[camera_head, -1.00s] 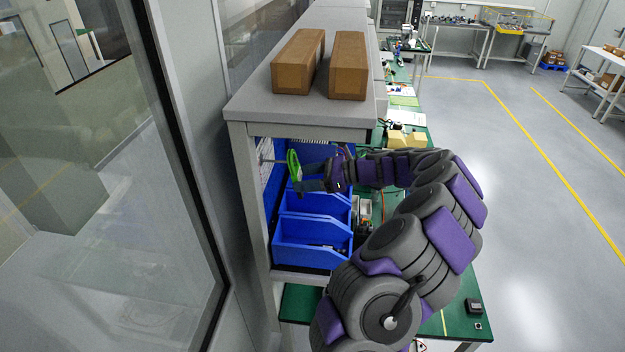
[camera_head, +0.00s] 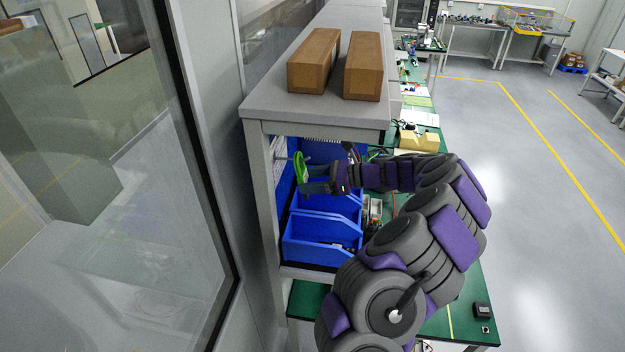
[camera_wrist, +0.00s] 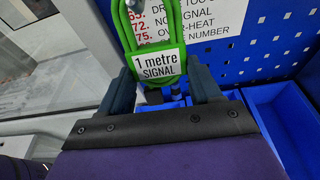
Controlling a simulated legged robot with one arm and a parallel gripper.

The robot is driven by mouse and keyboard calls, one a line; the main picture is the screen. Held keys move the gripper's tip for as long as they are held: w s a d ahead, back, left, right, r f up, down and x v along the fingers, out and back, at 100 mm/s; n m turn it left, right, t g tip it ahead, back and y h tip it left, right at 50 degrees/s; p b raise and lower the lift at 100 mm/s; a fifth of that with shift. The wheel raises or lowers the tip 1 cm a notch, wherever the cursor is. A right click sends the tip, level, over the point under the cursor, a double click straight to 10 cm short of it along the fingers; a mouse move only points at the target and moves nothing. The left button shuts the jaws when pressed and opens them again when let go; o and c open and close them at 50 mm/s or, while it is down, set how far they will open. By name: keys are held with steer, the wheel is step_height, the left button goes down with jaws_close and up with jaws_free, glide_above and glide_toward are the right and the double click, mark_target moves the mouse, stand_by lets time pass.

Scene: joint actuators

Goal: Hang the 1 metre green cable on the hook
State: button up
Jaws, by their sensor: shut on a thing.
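The green cable (camera_head: 301,165) is a coiled loop held upright at the tip of my gripper (camera_head: 307,179), inside the shelf bay. In the wrist view the cable (camera_wrist: 176,20) has a white label reading "1 metre SIGNAL", and my gripper (camera_wrist: 163,88) is shut on its lower end. The hook (camera_head: 282,158) is a thin grey rod on the left of the bay, level with the upper part of the loop. Its metal end (camera_wrist: 134,5) shows at the loop's top left in the wrist view. I cannot tell whether it passes through the loop.
Blue bins (camera_head: 318,238) stand below and beside my gripper. The grey shelf top (camera_head: 270,99) with two brown boxes (camera_head: 313,62) lies above. A blue perforated panel (camera_wrist: 270,40) with a printed sign (camera_wrist: 215,15) is behind the cable. A glass partition is at left.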

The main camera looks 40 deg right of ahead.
steer(key=shift+f, duration=0.15)
steer(key=o, duration=1.4)
steer(key=shift+w+d, duration=0.1)
steer(key=v, duration=1.7)
steer(key=shift+d+b, duration=0.15)
steer(key=shift+b, duration=0.25)
